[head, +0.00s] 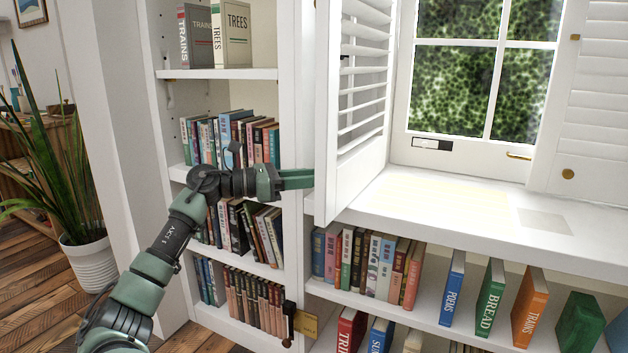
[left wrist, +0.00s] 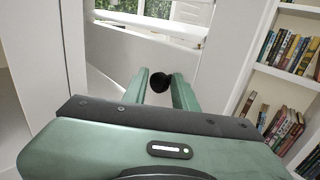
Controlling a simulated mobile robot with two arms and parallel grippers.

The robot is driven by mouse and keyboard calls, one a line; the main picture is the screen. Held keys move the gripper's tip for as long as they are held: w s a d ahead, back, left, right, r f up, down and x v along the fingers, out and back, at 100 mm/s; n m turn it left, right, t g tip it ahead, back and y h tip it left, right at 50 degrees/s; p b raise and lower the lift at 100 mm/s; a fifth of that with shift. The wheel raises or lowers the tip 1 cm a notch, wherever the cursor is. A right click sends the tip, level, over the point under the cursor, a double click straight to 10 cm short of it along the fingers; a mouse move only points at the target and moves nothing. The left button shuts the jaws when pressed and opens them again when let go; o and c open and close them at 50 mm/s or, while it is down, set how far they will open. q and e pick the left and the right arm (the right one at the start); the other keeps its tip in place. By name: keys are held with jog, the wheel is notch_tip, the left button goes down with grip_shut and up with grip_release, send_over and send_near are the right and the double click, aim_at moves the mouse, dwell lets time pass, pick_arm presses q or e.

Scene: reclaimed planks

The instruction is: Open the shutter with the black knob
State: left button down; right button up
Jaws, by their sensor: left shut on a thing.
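The left shutter (head: 362,95), white and louvred, stands swung out from the window, seen nearly edge-on in the head view. My left gripper (head: 306,178) reaches in from the left at the shutter's lower free edge. In the left wrist view the black knob (left wrist: 158,81) sits at the tips of my left gripper's (left wrist: 160,90) green fingers, which are shut on it. The knob is hidden in the head view. The right shutter (head: 598,95) bears a brass knob (head: 568,174). My right gripper is out of view.
A tall bookcase (head: 295,235) stands behind my left arm, close beside the shutter. The window sill (head: 420,190) is largely clear. Low shelves with books (head: 380,265) run below it. A potted plant (head: 90,262) stands at the far left.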

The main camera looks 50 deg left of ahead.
pick_arm(q)
jog(key=shift+w+a+r+n+t+y, duration=0.15)
jog(key=shift+a+r, duration=0.1)
jog(key=shift+a, duration=0.15)
jog(key=shift+a+r+n+t+y, duration=0.15)
jog(key=shift+a+r, duration=0.05)
jog(key=shift+a, duration=0.2)
jog(key=c, duration=1.5)
grip_release()
jog(key=o, duration=0.3)
jog(key=shift+w+f, duration=0.3)
jog(key=shift+w, duration=0.1)
jog(key=shift+w+d, duration=0.1)
jog(key=shift+f, duration=0.15)
